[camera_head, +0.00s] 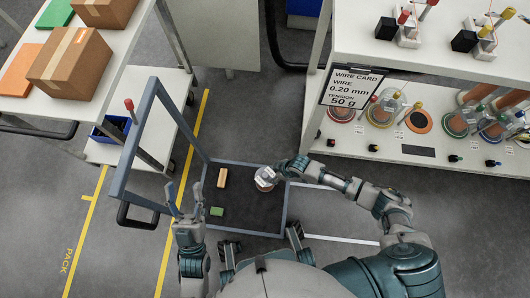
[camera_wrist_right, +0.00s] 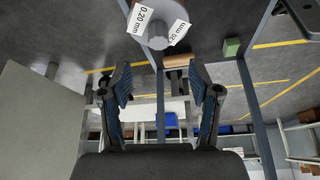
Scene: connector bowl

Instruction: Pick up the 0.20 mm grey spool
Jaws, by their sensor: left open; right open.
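The grey spool (camera_head: 265,179) shows at the right side of the dark cart deck in the head view. In the right wrist view the spool (camera_wrist_right: 157,32) is at the top, with a white label reading 0.20 mm. My right gripper (camera_wrist_right: 163,80) is open and empty, its two fingers apart, with the spool beyond the fingertips. In the head view my right gripper (camera_head: 279,174) is right beside the spool and partly overlaps it; contact cannot be told. My left gripper (camera_head: 178,204) is open and empty at the cart's left edge.
A shelf (camera_head: 420,150) at right holds several spools under a wire card (camera_head: 351,88). A table with boxes (camera_head: 70,57) stands upper left.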

